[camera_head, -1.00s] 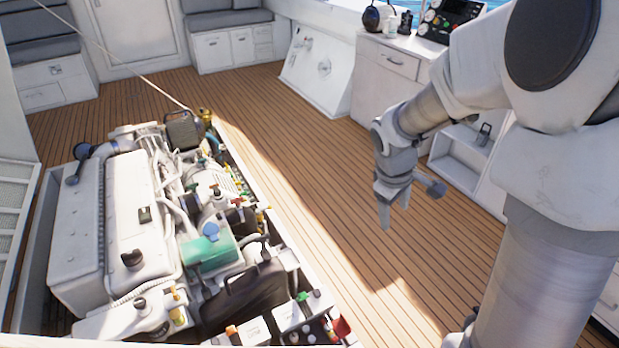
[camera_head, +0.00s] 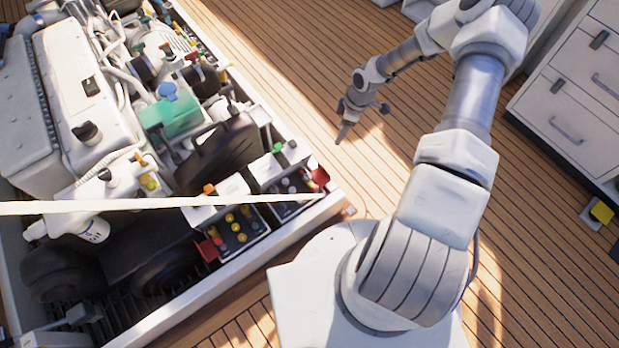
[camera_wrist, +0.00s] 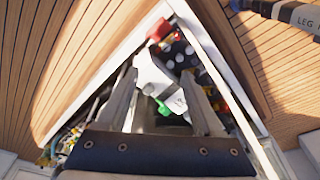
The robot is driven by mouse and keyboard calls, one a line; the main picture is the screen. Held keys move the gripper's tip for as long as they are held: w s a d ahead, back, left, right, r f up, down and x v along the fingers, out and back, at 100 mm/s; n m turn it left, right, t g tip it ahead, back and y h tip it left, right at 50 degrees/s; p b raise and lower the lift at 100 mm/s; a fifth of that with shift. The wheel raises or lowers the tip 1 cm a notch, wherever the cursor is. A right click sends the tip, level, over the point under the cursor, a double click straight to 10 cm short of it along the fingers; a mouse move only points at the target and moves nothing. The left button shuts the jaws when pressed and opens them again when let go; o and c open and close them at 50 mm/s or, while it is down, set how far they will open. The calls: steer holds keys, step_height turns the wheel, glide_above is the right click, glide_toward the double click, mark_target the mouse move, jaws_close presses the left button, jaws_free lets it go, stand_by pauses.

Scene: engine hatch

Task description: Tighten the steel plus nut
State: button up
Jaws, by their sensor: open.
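The steel plus nut cannot be picked out in either view. Two batteries lie at the near right corner of the engine hatch: one (camera_head: 283,172) with a green cap and a red cover (camera_head: 320,177), the other (camera_head: 234,222) with an orange cap and a red cover (camera_head: 208,250). My gripper (camera_head: 343,132) hangs over the deck beside the hatch's right edge, pointing down, apart from the batteries. In the wrist view my gripper (camera_wrist: 160,85) is open and empty, its fingers spread over a white battery top (camera_wrist: 152,74) with a red cover (camera_wrist: 160,30) beyond.
The engine (camera_head: 85,90) fills the hatch, with a green part (camera_head: 172,118) and dark hoses near the batteries. A pale bar (camera_head: 130,206) crosses the view in front. White drawers (camera_head: 570,110) stand at the right. The wooden deck (camera_head: 275,60) is clear between.

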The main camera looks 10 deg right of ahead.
steer(key=y+b, duration=0.2)
glide_toward(308, 176)
steer(key=shift+n+t, duration=0.3)
steer(key=shift+n, duration=0.1)
steer(key=b+x, duration=0.4)
steer(key=x, duration=0.1)
steer(key=b+x, duration=0.2)
steer(key=x, duration=0.1)
steer(key=shift+s+f, duration=0.3)
steer(key=shift+s, duration=0.05)
jaws_close()
